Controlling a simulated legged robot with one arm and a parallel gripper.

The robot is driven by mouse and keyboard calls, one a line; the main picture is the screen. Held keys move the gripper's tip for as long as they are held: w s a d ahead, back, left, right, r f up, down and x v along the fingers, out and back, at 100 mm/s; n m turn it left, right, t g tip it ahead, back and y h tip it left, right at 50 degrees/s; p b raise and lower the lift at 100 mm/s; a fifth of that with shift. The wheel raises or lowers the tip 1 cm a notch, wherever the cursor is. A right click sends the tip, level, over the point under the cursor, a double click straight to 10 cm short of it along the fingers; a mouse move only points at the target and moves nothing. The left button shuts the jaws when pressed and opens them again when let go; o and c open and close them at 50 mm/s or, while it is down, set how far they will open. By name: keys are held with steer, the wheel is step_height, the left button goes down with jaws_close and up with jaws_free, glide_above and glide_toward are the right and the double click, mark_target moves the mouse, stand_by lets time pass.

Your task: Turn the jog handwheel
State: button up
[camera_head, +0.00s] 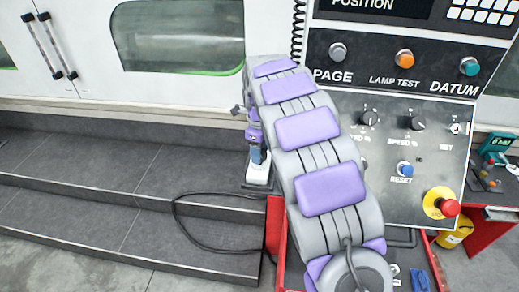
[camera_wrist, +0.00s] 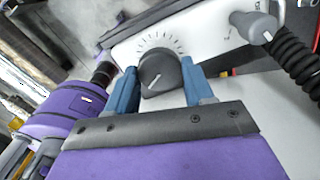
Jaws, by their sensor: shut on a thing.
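The jog handwheel (camera_wrist: 157,73) is a dark round knob with a pale pointer line, set on a white panel (camera_wrist: 215,42) with a fan of dial marks above it. It fills the middle of the wrist view. My gripper (camera_wrist: 160,84) has its two blue fingers on the left and right sides of the knob, shut on it. In the head view my arm hides most of this area, and the knob cannot be made out there.
A grey knob (camera_wrist: 256,24) and a black coiled cable (camera_wrist: 300,62) are right of the handwheel in the wrist view. In the head view, a control panel (camera_head: 385,150) with a red emergency button (camera_head: 449,208) stands right of my arm. Grey steps (camera_head: 100,165) lie left.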

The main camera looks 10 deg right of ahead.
stand_by(0.3)
steer(key=o, duration=1)
steer(key=shift+o, duration=0.2)
steer(key=shift+r, duration=0.1)
step_height(320, 180, up, 17)
steer(key=p, duration=0.1)
steer(key=shift+w, duration=0.1)
